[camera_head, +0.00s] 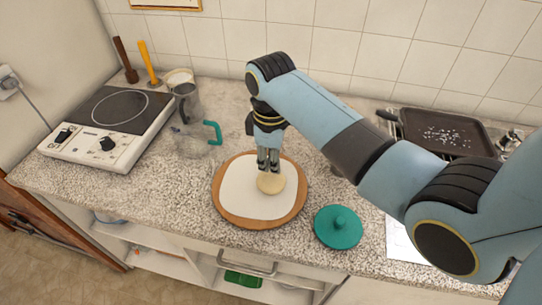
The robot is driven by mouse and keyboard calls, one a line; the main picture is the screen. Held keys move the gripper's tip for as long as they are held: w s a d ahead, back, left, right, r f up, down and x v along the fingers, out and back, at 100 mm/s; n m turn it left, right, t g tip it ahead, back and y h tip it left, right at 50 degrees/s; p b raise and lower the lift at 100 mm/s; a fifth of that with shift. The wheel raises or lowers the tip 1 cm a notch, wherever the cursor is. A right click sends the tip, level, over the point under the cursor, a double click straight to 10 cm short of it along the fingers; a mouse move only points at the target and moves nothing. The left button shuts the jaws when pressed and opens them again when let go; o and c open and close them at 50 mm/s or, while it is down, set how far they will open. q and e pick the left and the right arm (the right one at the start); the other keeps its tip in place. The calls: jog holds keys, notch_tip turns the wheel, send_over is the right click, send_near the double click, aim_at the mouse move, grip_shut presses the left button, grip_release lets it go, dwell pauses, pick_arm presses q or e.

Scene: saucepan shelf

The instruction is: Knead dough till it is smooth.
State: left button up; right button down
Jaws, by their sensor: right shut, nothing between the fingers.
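The dough (271,183) is a pale, flattish round lump on a white sheet (240,197). The sheet lies on a round wooden board (262,223) on the counter. My right gripper (268,169) points down over the dough with its fingers together and nothing between them. Its fingertips are at the far edge of the dough and appear to touch it, though exact contact is hard to tell. How smooth the dough's surface is cannot be made out. My left gripper is not in view.
A green lid (338,227) lies right of the board. A dark tray (446,132) is at the back right. Speckled counter (170,195) is clear left of the board.

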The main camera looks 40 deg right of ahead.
aim_at(271, 175)
notch_tip(271, 175, up, 7)
dwell(0.8)
dwell(0.4)
